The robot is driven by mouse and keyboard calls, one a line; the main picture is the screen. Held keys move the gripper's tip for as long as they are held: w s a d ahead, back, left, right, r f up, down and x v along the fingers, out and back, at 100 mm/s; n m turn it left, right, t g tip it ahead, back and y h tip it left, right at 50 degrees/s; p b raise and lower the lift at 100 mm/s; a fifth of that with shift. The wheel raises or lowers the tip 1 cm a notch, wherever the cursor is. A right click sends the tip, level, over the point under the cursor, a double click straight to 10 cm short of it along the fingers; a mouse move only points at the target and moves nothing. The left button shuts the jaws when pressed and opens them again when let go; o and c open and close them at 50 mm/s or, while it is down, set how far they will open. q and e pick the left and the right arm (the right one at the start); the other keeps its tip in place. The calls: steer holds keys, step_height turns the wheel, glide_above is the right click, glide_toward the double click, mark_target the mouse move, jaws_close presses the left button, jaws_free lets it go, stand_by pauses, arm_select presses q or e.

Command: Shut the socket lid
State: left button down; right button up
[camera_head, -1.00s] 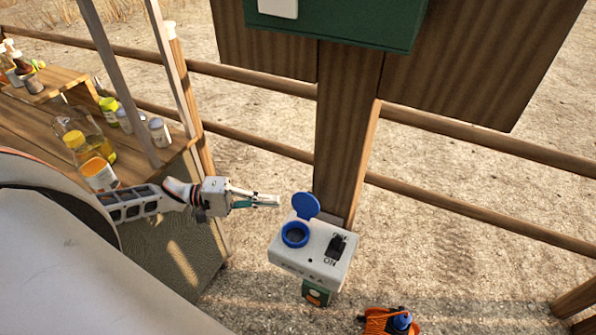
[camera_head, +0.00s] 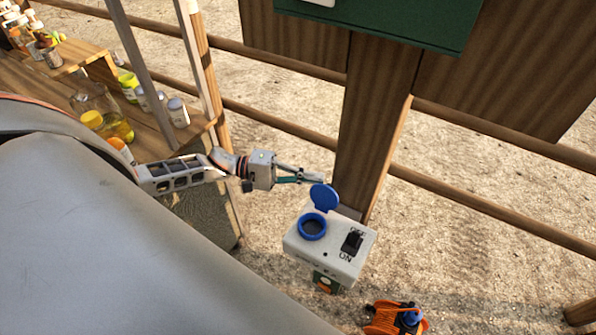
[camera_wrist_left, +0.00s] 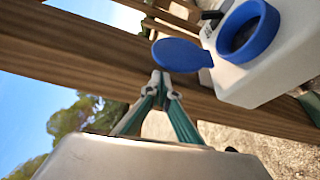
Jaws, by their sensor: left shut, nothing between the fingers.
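The blue socket lid (camera_head: 325,197) stands open, raised at the back of the round blue socket (camera_head: 312,227) on the white box (camera_head: 328,247). My left gripper (camera_head: 321,181) is shut and empty, its tips close to the upper edge of the lid. In the left wrist view the shut fingertips (camera_wrist_left: 161,76) are just below the lid (camera_wrist_left: 181,54); a touch cannot be made out. The socket ring (camera_wrist_left: 248,30) shows there beside the lid. My right gripper is not in view.
A black switch (camera_head: 352,242) marked OFF and ON sits right of the socket. A wooden post (camera_head: 372,130) rises behind the box. An orange cable reel (camera_head: 396,319) lies on the ground. A shelf with jars (camera_head: 178,112) stands left.

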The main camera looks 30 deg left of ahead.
arm_select(q)
steer(key=shift+x, duration=0.9)
steer(key=shift+s, duration=0.1)
